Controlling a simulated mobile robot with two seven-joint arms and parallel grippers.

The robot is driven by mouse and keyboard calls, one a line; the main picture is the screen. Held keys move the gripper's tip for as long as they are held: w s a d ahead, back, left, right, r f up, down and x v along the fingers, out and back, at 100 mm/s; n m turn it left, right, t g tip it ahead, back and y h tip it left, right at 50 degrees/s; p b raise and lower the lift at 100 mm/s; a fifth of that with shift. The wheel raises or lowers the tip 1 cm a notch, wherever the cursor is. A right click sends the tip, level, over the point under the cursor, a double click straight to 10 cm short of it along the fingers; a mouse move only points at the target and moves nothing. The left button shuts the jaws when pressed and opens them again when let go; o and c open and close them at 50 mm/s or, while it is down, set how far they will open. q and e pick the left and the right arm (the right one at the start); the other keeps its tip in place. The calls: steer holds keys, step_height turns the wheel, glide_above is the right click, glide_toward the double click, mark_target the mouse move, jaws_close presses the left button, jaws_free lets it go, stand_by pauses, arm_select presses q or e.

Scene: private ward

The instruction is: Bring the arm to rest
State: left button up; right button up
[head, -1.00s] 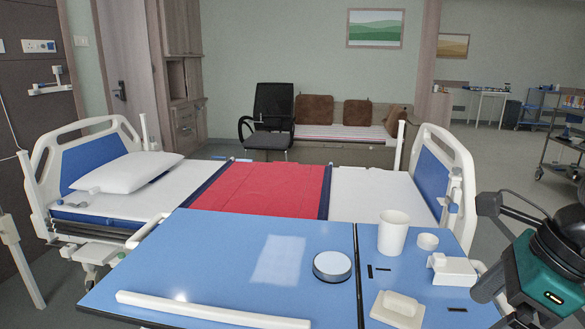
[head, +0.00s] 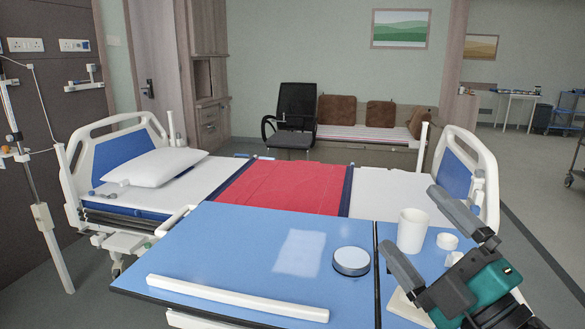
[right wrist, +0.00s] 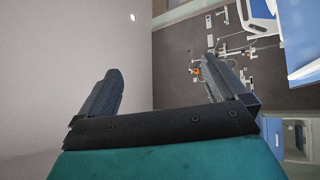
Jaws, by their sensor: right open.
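My right gripper (head: 408,216) is open and empty, with a teal body and dark grey fingers. In the head view it comes in from the lower right, in front of the right part of the blue overbed table (head: 230,245), its fingers pointing up and left. In the right wrist view the gripper (right wrist: 160,65) shows its two fingers wide apart with nothing between them. Behind them are a plain pale surface and, at the right, a dark wall with fittings. My left gripper is not in view.
A white cup (head: 412,235), a small white cup (head: 447,241) and a partly hidden white dish (head: 398,305) are near the gripper in the picture. A round white-topped disc (head: 351,261) and a white bar (head: 235,297) lie on the table. A bed with a red sheet (head: 275,190) stands behind.

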steer(key=s+d+f+m+g+h, duration=0.1)
steer(key=d+f+m+g+h, duration=0.1)
steer(key=f, duration=0.4)
steer(key=s+d+f+m+g+h, duration=0.1)
steer(key=d+f+m+g+h, duration=0.1)
steer(key=f+m+h, duration=0.3)
steer(key=s+d+f+m+g+h, duration=0.1)
steer(key=d+f+m+g+h, duration=0.1)
steer(key=f+m, duration=0.5)
steer(key=shift+d+f+g+h, duration=0.45)
steer(key=shift+d+h, duration=0.2)
steer(key=shift+h, duration=0.35)
steer(key=s+a+f+m+g+y, duration=0.1)
steer(key=s+a+f+m+g, duration=0.25)
steer(key=s+f+g, duration=0.9)
steer(key=w+a+f+t+y+p, duration=0.2)
steer(key=f+t, duration=0.4)
steer(key=t, duration=0.4)
steer(key=shift+w+p, duration=0.7)
steer(key=shift+w, duration=0.3)
steer(key=shift+f, duration=0.1)
